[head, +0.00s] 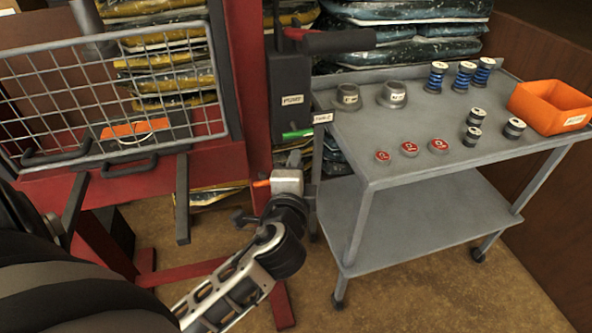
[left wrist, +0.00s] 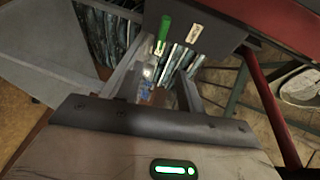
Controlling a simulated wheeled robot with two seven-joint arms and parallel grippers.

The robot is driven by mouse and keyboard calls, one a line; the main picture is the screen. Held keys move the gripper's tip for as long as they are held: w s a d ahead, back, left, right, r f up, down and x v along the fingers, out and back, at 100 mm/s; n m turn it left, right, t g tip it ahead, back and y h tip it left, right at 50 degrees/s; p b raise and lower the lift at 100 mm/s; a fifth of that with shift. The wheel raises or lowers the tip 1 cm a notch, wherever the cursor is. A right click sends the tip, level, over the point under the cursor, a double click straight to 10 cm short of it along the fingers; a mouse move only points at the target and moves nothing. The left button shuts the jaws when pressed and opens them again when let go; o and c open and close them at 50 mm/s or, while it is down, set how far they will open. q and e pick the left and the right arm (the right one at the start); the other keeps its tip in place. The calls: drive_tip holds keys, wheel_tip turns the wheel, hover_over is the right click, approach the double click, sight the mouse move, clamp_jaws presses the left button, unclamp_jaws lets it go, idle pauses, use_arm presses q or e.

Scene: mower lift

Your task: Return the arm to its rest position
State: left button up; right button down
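My left arm reaches up from the bottom of the head view. Its gripper (head: 291,165) is below the dark control box (head: 291,97) on the red lift post. In the left wrist view, the gripper's two fingers (left wrist: 157,85) stand apart, with nothing visible held between them. A green handle (head: 297,134) sticks out at the bottom of the box. The handle also shows in the left wrist view (left wrist: 163,35), beyond the fingers and apart from them. My right gripper is not in view.
A grey cart (head: 360,168) stands close on the right, bearing springs, red-topped discs, grey cups and an orange bin (head: 548,107). The red lift frame (head: 243,75) and wire basket (head: 60,95) are on the left. Stacked bags stand behind. Some floor is clear below the cart.

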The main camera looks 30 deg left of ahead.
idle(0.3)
use_arm(q)
drive_tip(key=s+d+f+n+g+h, duration=0.2)
drive_tip(key=s+d+f+n+h, duration=0.2)
drive_tip(key=f, duration=0.5)
drive_tip(key=s+d+f+n+g+h, duration=0.2)
drive_tip(key=s+d+f+n+h, duration=0.3)
drive_tip(key=s+f, duration=0.4)
drive_tip(key=shift+s+d+f+h, duration=0.25)
drive_tip(key=shift+d+h, duration=0.25)
drive_tip(key=shift+d, duration=0.75)
